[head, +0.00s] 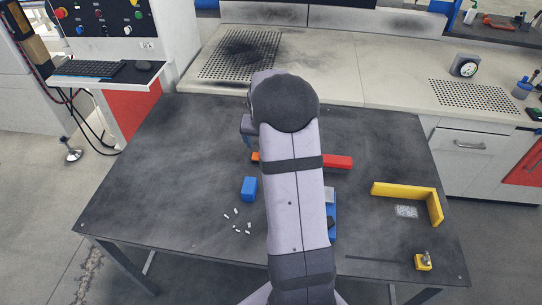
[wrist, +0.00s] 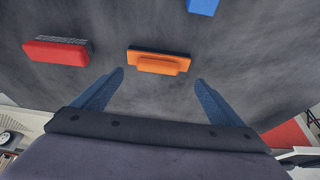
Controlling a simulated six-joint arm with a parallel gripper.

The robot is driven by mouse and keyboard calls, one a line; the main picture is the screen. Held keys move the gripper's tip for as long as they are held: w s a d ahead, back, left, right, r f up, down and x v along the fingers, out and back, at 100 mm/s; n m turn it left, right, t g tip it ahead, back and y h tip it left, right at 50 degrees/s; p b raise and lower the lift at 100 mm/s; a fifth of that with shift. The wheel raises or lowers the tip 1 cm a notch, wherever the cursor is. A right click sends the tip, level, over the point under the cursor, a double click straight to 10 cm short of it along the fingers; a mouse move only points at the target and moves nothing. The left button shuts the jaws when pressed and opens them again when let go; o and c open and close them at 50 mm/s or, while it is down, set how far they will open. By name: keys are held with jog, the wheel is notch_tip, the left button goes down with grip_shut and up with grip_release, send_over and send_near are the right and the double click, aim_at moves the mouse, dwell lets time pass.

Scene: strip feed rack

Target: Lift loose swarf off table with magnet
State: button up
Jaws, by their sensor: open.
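An orange block with a handle-like bar and a dark base (wrist: 158,62), possibly the magnet, lies on the table. In the head view only its left end (head: 256,157) shows beside my arm. My gripper (wrist: 159,79) is open and empty, its two blue fingers spread wide and pointing toward the orange block, apart from it. In the head view my arm hides most of the gripper. Small pale bits (head: 237,222) lie scattered left of my arm. A grey speckled patch (head: 406,211) lies inside a yellow L-shaped piece (head: 436,207). I cannot tell which is the swarf.
A red brush-like block with grey bristles (wrist: 57,52) lies beside the orange block. A blue block (head: 249,189) stands near the pale bits. A blue and grey item (head: 331,215) is partly behind my arm. A small yellow fixture (head: 423,262) sits front right. The table's left side is clear.

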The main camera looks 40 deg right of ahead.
jog(key=shift+d+p+x, duration=0.15)
jog(key=shift+p+x, duration=0.35)
jog(key=shift+x, duration=1.3)
jog(key=shift+d+p+x, duration=0.2)
jog(key=shift+p+x, duration=0.3)
jog(key=shift+x, duration=1.3)
jog(key=shift+r, duration=0.1)
jog(key=c, duration=1.4)
jog(key=shift+o, duration=0.2)
jog(key=shift+r, duration=0.2)
notch_tip(320, 180, up, 10)
jog(key=b, duration=0.1)
jog(key=shift+f, duration=0.15)
jog(key=o, duration=0.3)
